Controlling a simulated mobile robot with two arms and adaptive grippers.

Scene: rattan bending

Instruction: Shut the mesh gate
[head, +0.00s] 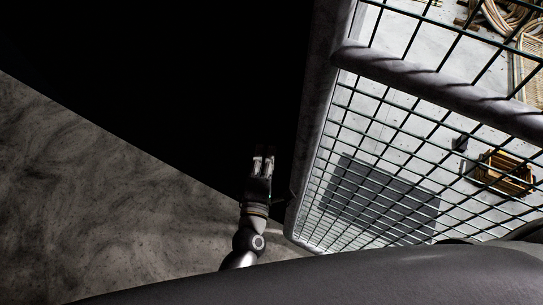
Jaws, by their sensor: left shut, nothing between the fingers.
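The mesh gate (324,105) fills the right half of the head view. It has a thick grey tube frame, a grey cross rail (430,82) and dark wire mesh. My left gripper (264,160) is just left of the gate's lower left frame, with its fingers pointing up in the picture. It is shut and holds nothing. I cannot tell whether my left arm touches the frame. My right gripper is not in view. The gate's latch and hinges cannot be made out.
Through the mesh I see a pale floor with a dark grey mat (385,200), a yellow-brown crate (503,174) and coiled rattan (505,15) at the top right. A mottled grey surface (90,180) lies at left. The area above it is black.

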